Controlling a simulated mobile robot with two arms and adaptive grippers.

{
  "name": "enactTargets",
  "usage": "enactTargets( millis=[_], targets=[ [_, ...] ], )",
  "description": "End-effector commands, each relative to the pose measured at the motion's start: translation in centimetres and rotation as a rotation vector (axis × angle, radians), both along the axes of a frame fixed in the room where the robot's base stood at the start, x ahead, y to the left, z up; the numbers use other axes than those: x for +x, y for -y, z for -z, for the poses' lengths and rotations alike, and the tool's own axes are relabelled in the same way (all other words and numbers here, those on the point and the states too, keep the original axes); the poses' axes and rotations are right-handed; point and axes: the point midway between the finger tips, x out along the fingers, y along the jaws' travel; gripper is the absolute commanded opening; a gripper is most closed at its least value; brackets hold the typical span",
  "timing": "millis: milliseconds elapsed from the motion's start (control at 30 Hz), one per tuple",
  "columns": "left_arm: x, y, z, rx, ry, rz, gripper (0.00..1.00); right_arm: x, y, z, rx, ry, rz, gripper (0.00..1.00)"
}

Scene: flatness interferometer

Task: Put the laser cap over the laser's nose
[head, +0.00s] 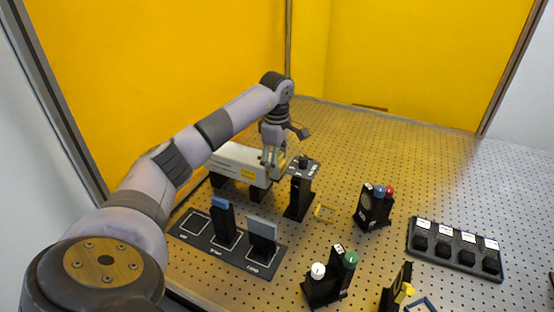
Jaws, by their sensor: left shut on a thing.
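The laser (235,158) is a long white box on dark supports at the back left, its nose end toward the right. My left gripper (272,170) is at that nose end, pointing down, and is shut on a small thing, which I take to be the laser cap. The cap is mostly hidden by the fingers, and I cannot tell whether it touches the nose. A dark tray (184,236) in front of the laser has an empty outlined spot at its left. My right gripper is out of view.
A black post (298,199) stands just right of the gripper. The tray holds a blue-topped upright piece (222,218) and a grey plate (262,230). Mounts with coloured knobs (374,205) (328,284) and a rack of black blocks (456,249) stand farther right. The back right breadboard is clear.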

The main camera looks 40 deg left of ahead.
Motion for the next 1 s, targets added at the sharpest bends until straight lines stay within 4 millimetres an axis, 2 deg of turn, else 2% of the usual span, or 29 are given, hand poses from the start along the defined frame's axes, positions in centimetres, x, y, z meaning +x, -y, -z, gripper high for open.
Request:
enactTargets(
  millis=[33, 233, 900, 933, 1000],
  targets=[
    [-0.13, 0.45, 1.43, -0.005, -0.014, 0.006, 0.23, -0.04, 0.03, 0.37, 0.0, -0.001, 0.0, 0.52],
    [-0.04, 0.4, 1.35, -0.004, -0.009, 0.007, 0.26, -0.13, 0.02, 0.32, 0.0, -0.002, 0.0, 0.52],
    [0.0, 0.28, 1.69, -0.002, -0.006, 0.006, 0.27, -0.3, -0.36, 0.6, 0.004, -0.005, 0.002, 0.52],
    [0.0, 0.28, 1.65, -0.002, -0.006, 0.006, 0.64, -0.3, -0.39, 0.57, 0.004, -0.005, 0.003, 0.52],
    [-0.01, 0.27, 1.6, -0.002, -0.006, 0.005, 0.69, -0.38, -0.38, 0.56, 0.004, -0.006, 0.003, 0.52]
  ],
)
